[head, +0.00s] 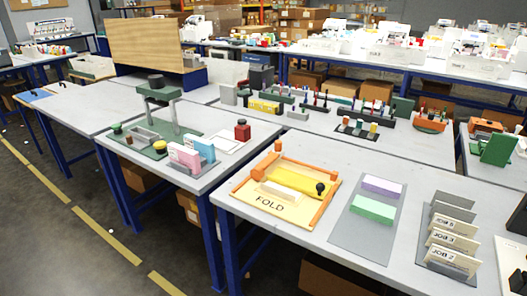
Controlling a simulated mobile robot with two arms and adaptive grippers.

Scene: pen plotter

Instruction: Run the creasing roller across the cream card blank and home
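The fold station (243,189) is a pale board marked FOLD, framed by orange rails, on the near table. A yellow bar with a black knob (320,188) at its right end lies across it; this appears to be the creasing roller (293,187). A cream block, apparently the card blank (279,194), lies on the board just in front of the yellow bar. I cannot tell whether the bar touches the card. Neither of my grippers shows in the head view.
Right of the board, a grey mat (348,230) holds a lilac block (382,187) and a green block (373,208). A rack of JOB cards (452,242) stands farther right. The left table holds a green stamping device (160,95) and pink and blue boxes. Table space behind the board is clear.

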